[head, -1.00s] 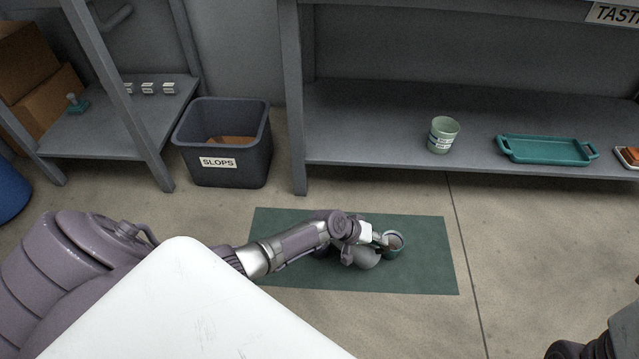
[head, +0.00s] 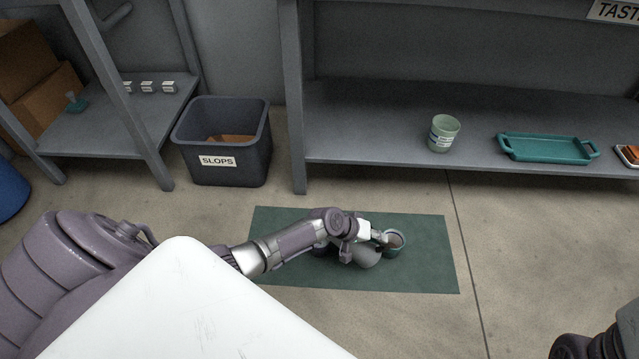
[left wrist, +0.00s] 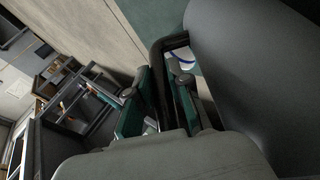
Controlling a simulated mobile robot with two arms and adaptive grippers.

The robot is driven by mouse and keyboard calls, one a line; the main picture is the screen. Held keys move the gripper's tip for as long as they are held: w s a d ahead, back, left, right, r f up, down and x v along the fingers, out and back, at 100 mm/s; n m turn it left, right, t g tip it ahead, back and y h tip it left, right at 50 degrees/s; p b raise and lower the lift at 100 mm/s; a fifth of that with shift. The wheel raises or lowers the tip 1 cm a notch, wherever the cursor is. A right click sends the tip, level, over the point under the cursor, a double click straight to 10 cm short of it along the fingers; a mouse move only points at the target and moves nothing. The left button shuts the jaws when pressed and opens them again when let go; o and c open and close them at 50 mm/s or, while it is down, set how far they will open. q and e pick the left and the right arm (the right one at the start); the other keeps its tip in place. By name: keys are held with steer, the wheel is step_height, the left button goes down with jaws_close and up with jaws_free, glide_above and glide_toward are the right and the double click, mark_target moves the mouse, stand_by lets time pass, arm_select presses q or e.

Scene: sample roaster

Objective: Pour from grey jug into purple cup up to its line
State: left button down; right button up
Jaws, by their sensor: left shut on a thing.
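My left gripper (head: 378,236) is shut on the handle of the grey jug (head: 367,257), low over the green mat. The jug looks tilted, and its mouth is toward the cup (head: 395,249) on its right. A pale surface with a blue line (left wrist: 184,59) shows through the handle gap. I cannot see a stream or the cup's level.
The green mat (head: 425,275) lies on the floor. Behind it stand a grey SLOPS bin (head: 222,175) and a low shelf (head: 370,155) with a pale green cup (head: 443,133) and a teal tray (head: 548,150). A blue drum (head: 10,190) is far left.

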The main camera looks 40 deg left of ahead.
arm_select(q)
steer(key=shift+a+r+b, duration=0.2)
steer(key=shift+r+b, duration=0.15)
steer(key=shift+b, duration=0.2)
stand_by(1.4)
steer(key=shift+s+a+r+t+h+b, duration=0.1)
steer(key=shift+a+r+t+h+b, duration=0.1)
steer(key=shift+r+h+b, duration=0.25)
steer(key=shift+a+r+t+h+b, duration=0.2)
steer(key=shift+r+h+b, duration=0.15)
steer(key=shift+r, duration=0.1)
stand_by(4.0)
